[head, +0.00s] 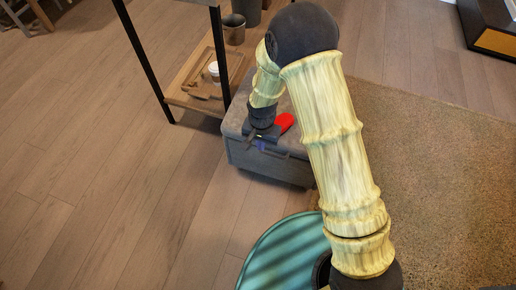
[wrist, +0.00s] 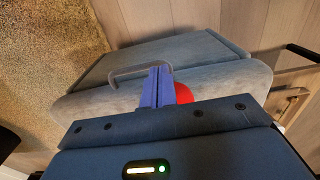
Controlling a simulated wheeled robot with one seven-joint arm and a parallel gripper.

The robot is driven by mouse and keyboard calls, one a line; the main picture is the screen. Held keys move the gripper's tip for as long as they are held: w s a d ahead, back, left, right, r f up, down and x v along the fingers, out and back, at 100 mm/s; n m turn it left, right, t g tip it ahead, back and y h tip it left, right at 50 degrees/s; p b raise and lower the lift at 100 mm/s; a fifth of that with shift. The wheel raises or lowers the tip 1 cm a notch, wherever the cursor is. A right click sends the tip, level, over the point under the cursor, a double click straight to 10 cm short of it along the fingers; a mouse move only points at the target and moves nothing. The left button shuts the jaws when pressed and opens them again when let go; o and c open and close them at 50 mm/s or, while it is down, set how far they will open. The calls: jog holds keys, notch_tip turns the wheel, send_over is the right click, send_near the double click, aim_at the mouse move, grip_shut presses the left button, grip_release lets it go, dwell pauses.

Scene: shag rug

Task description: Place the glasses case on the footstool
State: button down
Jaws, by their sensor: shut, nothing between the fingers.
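The grey footstool (head: 270,168) stands on the wood floor by the rug, and it fills the middle of the wrist view (wrist: 210,48). A rounded red object (head: 286,121), likely the glasses case, lies on its top. In the wrist view the red object (wrist: 184,93) is partly hidden behind my fingers and gripper body. My gripper (head: 260,145) is over the footstool's near edge, beside the red object; its blue fingers (wrist: 156,86) are together and empty. I cannot tell whether they touch the footstool.
A thin curved grey handle-like piece (wrist: 128,72) shows beside the fingers. A black-framed shelf (head: 188,92) with a tray (head: 205,84), a white cup (head: 214,70) and a dark bin (head: 234,29) stands behind the footstool. The rug (head: 440,150) lies right; floor at left is clear.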

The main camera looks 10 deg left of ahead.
jog(key=w+p, duration=0.1)
jog(key=w, duration=0.2)
jog(key=shift+w+d+r+p, duration=0.1)
jog(key=shift+w+p, duration=0.15)
jog(key=shift+p, duration=0.15)
jog(key=shift+w, duration=0.15)
jog(key=shift+s, duration=0.4)
jog(key=s+r+p, duration=0.3)
jog(key=r+p, duration=0.2)
jog(key=r, duration=0.4)
jog(key=shift+r, duration=0.4)
